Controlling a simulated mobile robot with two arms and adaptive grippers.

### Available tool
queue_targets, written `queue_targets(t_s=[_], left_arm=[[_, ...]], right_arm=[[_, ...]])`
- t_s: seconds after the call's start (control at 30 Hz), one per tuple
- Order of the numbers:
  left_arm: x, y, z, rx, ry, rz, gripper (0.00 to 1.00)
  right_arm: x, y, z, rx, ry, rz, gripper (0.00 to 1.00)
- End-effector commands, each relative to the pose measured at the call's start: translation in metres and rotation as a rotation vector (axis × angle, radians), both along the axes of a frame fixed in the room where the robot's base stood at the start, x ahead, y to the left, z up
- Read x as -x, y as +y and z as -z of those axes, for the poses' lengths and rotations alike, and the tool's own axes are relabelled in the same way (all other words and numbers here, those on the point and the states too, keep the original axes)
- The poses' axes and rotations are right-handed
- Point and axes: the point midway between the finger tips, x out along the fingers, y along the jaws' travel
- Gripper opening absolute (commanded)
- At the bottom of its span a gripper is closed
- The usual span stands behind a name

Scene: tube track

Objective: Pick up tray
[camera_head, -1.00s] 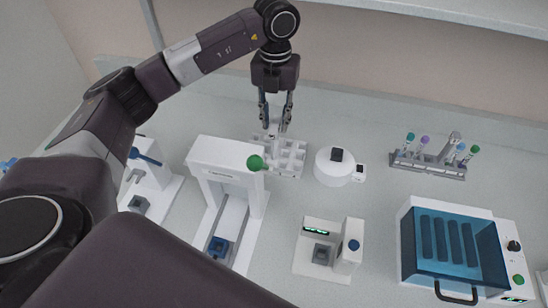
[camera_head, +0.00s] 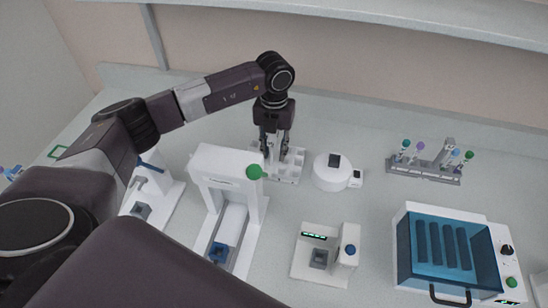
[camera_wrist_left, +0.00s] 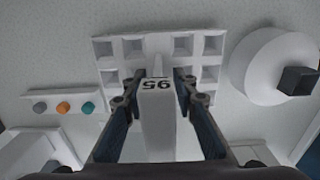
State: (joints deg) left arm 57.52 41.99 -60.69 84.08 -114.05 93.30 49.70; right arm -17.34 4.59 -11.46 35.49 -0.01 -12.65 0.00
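The tray (camera_head: 293,160) is a white rack with square compartments, lying on the bench near the back wall; it also shows in the left wrist view (camera_wrist_left: 120,62). An upright white handle (camera_wrist_left: 158,110) marked 95 rises from its middle. My left gripper (camera_head: 272,153) points down over the tray. In the left wrist view its two fingers (camera_wrist_left: 158,92) stand on either side of the handle, with narrow gaps showing, so it looks open around it. The gripper and handle hide part of the tray. My right gripper is not in view.
A round white device (camera_head: 328,178) stands close right of the tray. A white arch-shaped device (camera_head: 222,160) with a green knob stands in front left. A tube rack (camera_head: 425,172) and a blue-lidded box (camera_head: 445,245) are at the right. A shelf (camera_head: 400,22) runs above.

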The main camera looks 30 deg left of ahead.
Motion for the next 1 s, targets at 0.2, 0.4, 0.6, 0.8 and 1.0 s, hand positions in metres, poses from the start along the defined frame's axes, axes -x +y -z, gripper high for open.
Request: queue_targets(t_s=[0.2,0.4,0.6,0.8,1.0], left_arm=[[-0.0001,0.0000,0.0004,0.000,0.000,0.000,0.20],[-0.0002,0.0001,0.0001,0.000,0.000,0.000,0.00],[-0.0002,0.0001,-0.0002,0.000,0.000,0.000,0.00],[-0.0006,0.0002,-0.0008,0.000,-0.001,-0.001,0.00],[-0.0013,0.0003,-0.0078,-0.001,-0.003,0.000,0.00]], right_arm=[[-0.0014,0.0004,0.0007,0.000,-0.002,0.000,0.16],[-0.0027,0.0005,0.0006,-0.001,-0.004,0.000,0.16],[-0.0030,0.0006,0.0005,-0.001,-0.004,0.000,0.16],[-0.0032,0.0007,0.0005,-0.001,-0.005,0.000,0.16],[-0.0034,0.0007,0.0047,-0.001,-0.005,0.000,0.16]])
